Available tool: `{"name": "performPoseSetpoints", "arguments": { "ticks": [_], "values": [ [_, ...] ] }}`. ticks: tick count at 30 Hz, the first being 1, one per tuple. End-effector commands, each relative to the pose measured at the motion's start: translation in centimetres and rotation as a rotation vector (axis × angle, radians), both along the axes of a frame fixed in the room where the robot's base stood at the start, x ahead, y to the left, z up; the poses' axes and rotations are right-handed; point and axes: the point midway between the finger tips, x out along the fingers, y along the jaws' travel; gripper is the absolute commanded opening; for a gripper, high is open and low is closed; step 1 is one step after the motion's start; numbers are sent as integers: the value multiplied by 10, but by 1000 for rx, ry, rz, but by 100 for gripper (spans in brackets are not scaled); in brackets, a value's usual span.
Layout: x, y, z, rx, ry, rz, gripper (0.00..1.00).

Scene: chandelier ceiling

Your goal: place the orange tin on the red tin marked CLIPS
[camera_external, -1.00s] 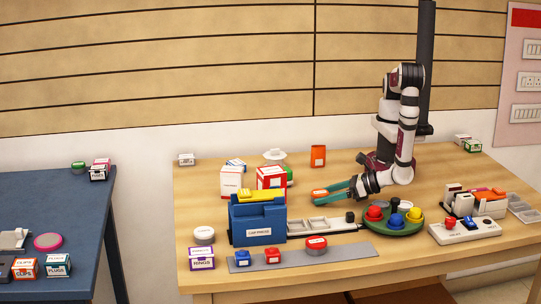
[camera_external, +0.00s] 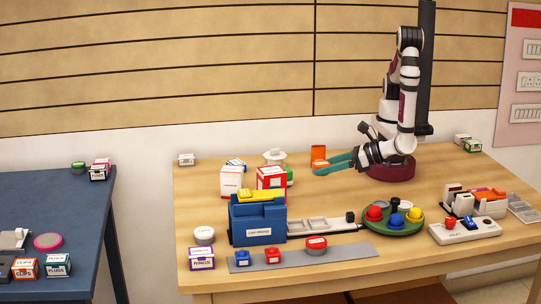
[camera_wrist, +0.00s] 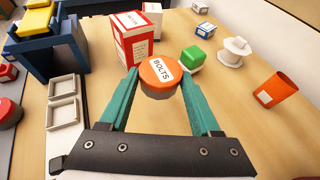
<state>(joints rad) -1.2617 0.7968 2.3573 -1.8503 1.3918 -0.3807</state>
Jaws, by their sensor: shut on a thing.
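My gripper (camera_wrist: 162,82) has its teal fingers shut on the orange tin (camera_wrist: 156,78), a round tin with a white BOLTS label on its lid. It is clear of the table. In the external view my gripper (camera_external: 322,169) is left of my base, with a bit of the orange tin (camera_external: 321,163) showing. A round red tin (camera_external: 316,243) with a white label lies on the grey strip near the table's front; its lettering is too small to read. A red round tin (camera_wrist: 8,112) also shows at the left edge of the wrist view.
A blue box (camera_external: 258,222), a white-and-red box (camera_external: 271,177) and a grey compartment tray (camera_external: 322,226) stand between my gripper and the strip. An orange cup (camera_external: 318,152) stands behind. A green plate (camera_external: 392,228) with coloured pieces is at the right.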

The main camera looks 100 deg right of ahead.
Motion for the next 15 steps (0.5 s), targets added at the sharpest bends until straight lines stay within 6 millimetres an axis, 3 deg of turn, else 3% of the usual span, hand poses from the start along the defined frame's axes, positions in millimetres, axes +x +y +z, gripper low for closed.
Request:
{"name": "performPoseSetpoints", "arguments": {
  "ticks": [4, 7, 11, 15],
  "values": [
    [0, 0, 11, -1, 0, 0, 8],
    [7, 11, 10, 1, 1, 22, 8],
    [32, 47, 12, 3, -1, 96, 8],
    [70, 94, 25, 4, -3, 210, 8]
  ]
}}
